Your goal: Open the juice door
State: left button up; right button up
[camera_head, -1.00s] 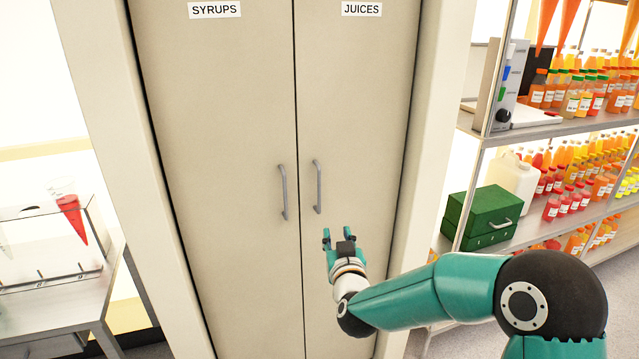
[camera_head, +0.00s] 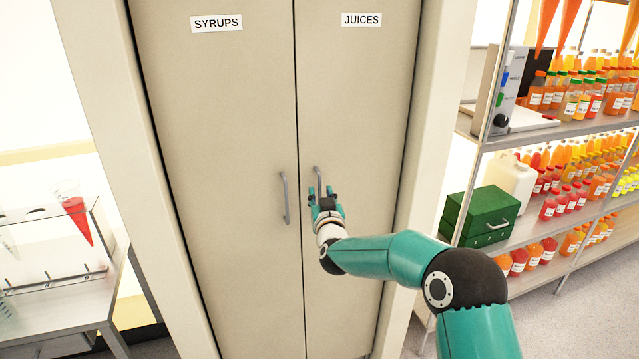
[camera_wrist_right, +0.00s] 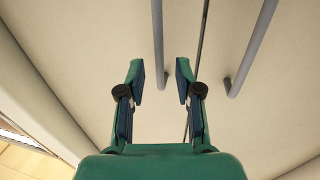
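The juice door (camera_head: 355,110) is the right cabinet door, labelled JUICES (camera_head: 361,20), and it is closed. Its grey vertical handle (camera_head: 317,173) is near the middle seam; its lower part is hidden behind my right gripper (camera_head: 320,191). In the right wrist view, my right gripper (camera_wrist_right: 160,72) is open. The juice handle (camera_wrist_right: 158,40) shows in line with the gap between its fingers, with clear space to each finger. I cannot tell whether the fingertips reach past it. My left gripper is not in view.
The closed SYRUPS door (camera_head: 215,110) and its handle (camera_head: 284,198) are just left of the seam. A shelf with several juice bottles and a green box (camera_head: 480,215) stands at the right. A metal table (camera_head: 75,290) stands at the left.

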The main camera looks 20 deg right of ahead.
aim_at(320, 190)
jog(key=shift+w+d+p, duration=0.2)
jog(key=shift+w+p, duration=0.05)
jog(key=shift+w, duration=0.65)
jog(key=shift+w+d+p, duration=0.2)
jog(key=shift+w+p, duration=0.05)
jog(key=shift+w, duration=0.65)
grip_shut()
